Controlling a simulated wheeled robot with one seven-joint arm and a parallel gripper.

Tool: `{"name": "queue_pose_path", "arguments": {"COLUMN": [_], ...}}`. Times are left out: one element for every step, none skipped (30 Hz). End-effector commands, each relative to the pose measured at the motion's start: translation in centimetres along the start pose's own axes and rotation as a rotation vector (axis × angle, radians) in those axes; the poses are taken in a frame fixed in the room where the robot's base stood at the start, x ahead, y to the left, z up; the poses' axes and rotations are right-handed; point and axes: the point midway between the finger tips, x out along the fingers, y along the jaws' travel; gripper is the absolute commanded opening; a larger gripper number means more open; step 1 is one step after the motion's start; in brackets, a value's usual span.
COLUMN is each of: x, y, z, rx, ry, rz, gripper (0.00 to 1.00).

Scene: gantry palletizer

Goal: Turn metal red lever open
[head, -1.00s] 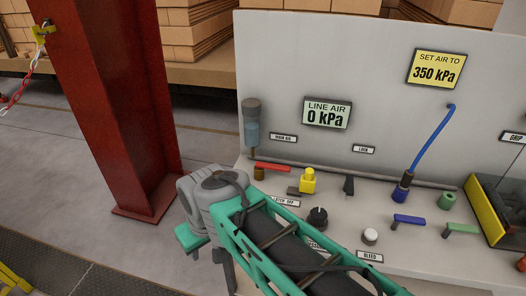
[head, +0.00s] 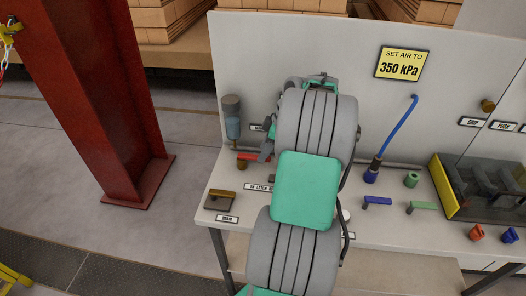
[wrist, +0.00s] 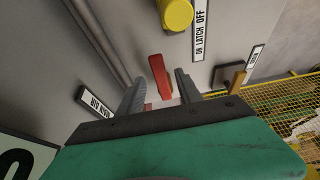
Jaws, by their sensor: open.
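The red lever (head: 248,156) is a short flat bar low against the back panel, at the left of the bench. In the head view my arm hides its right part. It also shows in the wrist view (wrist: 159,76), between and ahead of my fingers. My gripper (head: 266,148) is close to the lever. In the wrist view my gripper (wrist: 160,85) is open, with one finger on each side of the lever. I cannot tell whether either finger touches it. The LINE AIR display is hidden behind my arm in the head view.
A yellow knob (wrist: 176,14) is close to the lever. A grey pipe (wrist: 98,45) runs along the panel. A brown-handled drain valve (head: 221,194) is at the bench's front left. A blue hose (head: 399,130) and the yellow 350 kPa sign (head: 401,64) are at right.

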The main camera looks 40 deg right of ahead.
Motion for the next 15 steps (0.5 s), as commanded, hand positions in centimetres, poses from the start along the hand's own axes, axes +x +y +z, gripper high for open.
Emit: {"name": "queue_pose_path", "arguments": {"x": [0.62,0.92,1.21,1.36,1.46,1.53,1.54,1.54,1.54,1.54,1.53,1.53,1.52,1.52,1.52], "y": [-0.08,-0.08,-0.04,-0.02,-0.01,-0.01,0.00,0.00,0.00,-0.01,-0.01,-0.01,-0.01,-0.01,-0.01], "z": [-0.10,-0.09,-0.06,-0.05,-0.03,-0.03,-0.02,-0.01,-0.01,-0.02,-0.02,-0.02,-0.02,-0.02,-0.02], "rx": [0.001,0.000,0.000,0.001,0.001,0.001,0.001,0.001,0.001,0.001,0.001,0.001,0.001,0.001,0.001], "ry": [0.000,0.000,-0.001,-0.001,-0.001,-0.001,-0.001,-0.001,-0.001,-0.001,-0.001,-0.001,-0.001,-0.001,-0.001], "rz": [-0.003,-0.003,-0.001,0.000,0.001,0.001,0.001,0.001,0.001,0.001,0.001,0.001,0.001,0.001,0.001], "gripper": [0.42,0.42,0.42,0.42,0.42,0.42,0.42,0.42,0.42,0.42,0.42,0.39,0.37,0.34,0.31]}}
